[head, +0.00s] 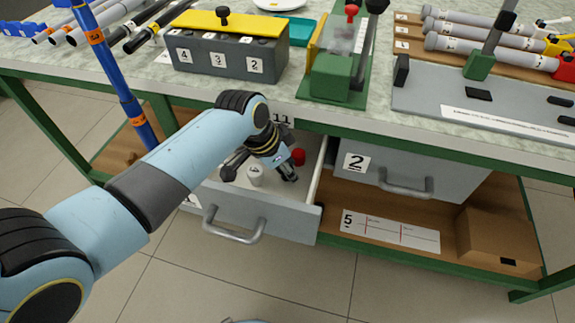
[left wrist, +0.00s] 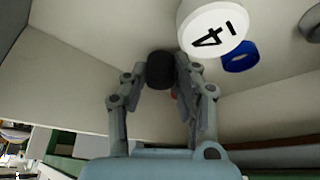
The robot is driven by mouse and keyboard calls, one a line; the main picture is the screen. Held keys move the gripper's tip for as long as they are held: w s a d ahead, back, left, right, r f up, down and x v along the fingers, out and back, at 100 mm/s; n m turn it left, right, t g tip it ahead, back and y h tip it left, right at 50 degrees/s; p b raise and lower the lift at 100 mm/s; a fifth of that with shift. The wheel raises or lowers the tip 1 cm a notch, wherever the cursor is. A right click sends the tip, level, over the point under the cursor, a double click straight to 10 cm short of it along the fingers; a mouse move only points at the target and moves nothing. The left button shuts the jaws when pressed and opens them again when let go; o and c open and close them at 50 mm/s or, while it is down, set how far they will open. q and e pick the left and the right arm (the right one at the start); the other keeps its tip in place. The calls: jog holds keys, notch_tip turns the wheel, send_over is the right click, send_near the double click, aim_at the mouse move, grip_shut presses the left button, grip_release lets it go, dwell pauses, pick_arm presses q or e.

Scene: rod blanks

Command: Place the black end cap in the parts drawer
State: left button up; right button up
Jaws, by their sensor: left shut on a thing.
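The black end cap (left wrist: 160,70) is between the fingertips of my left gripper (left wrist: 168,82) in the left wrist view. The gripper is shut on it. In the head view my left gripper (head: 278,168) reaches down into the open parts drawer (head: 222,208), inside its walls. The cap is hard to make out there. Whether the cap touches the drawer floor, I cannot tell. The drawer also shows in the left wrist view (left wrist: 70,95). My right gripper is not in view.
A white cylinder marked 4 (left wrist: 212,28) and a blue ring (left wrist: 240,57) are close to the cap. A red piece (head: 298,157) is beside the gripper. The bench edge (head: 340,118) overhangs the drawer's back. Closed drawer 2 (head: 440,180) is to the right.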

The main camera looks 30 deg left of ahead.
pick_arm(q)
jog(key=o, duration=0.7)
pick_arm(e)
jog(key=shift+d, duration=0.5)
pick_arm(q)
jog(key=shift+r, duration=0.4)
jog(key=p+v, duration=0.4)
jog(key=v, duration=0.8)
jog(key=shift+r, duration=0.2)
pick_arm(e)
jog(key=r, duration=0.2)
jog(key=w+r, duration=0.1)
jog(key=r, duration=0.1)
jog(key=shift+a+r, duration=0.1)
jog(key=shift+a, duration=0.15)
